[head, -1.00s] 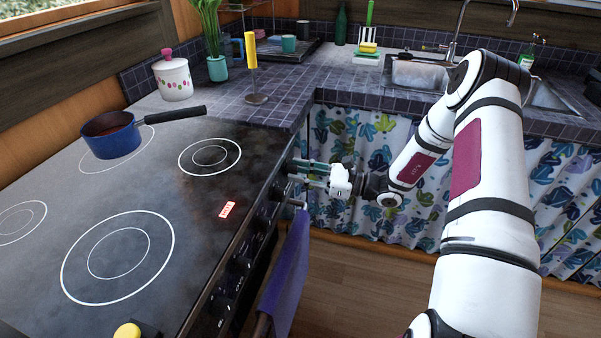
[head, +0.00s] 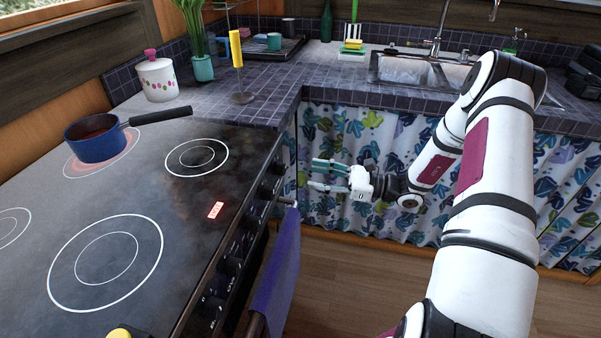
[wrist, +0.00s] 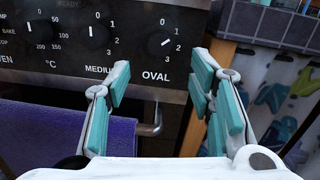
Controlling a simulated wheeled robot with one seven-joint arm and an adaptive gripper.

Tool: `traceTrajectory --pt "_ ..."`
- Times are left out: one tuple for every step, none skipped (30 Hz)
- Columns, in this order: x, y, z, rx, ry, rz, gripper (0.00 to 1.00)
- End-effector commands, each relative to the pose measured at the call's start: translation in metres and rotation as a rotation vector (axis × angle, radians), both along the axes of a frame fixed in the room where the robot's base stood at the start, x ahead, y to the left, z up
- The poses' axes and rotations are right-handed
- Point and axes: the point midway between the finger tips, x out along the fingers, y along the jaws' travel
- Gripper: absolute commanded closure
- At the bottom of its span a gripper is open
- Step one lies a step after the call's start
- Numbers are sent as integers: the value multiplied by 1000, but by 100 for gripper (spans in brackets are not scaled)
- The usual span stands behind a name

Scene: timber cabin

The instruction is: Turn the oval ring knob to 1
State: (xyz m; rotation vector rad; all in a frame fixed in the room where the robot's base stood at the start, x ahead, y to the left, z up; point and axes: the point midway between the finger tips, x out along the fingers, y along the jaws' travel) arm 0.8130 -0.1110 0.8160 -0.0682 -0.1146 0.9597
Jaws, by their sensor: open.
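The oval ring knob (wrist: 160,42) is a black knob above the word OVAL in the wrist view. Its white mark points right and slightly up, roughly between 1 and 2; I cannot tell exactly. In the head view it is among the knobs on the stove's front and hard to single out. My gripper (head: 322,175) is open and empty, to the right of the stove front, apart from the knobs. In the wrist view its teal-padded fingers (wrist: 162,95) stand wide apart below and to either side of the knob. The oval ring (head: 70,166) glows red under the blue pan.
The blue pan (head: 95,148) has its handle pointing right. The medium knob (wrist: 100,40) sits left of the oval knob, pointing to 0. A purple towel (head: 275,280) hangs from the stove's rail. A patterned curtain (head: 340,135) hangs behind my gripper.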

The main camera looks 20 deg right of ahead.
Motion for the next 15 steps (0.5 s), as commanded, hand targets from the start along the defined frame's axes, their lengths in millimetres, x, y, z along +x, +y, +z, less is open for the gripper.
traceTrajectory --pt "-5 -9 -1 0 1 -3 51" --pt "-8 -12 -1 0 0 -3 51" --pt "-11 -16 -1 1 -1 -2 51" --pt "-13 -20 -2 0 0 -1 51" --pt "-15 -22 -2 0 0 -2 51" --pt "-17 -26 -2 0 0 -2 51" --pt "-18 -27 -2 0 0 -2 51" --pt "-19 -29 -3 0 0 -1 51" --pt "-20 -30 -3 0 0 0 51" --pt "-21 -31 -3 0 0 0 51" --pt "-22 -31 -3 0 0 1 51" --pt "-22 -32 -3 0 0 1 51" --pt "-22 -32 -3 1 -1 1 51" --pt "-22 -32 -3 1 -1 1 51" --pt "-22 -32 -3 1 -1 1 51"
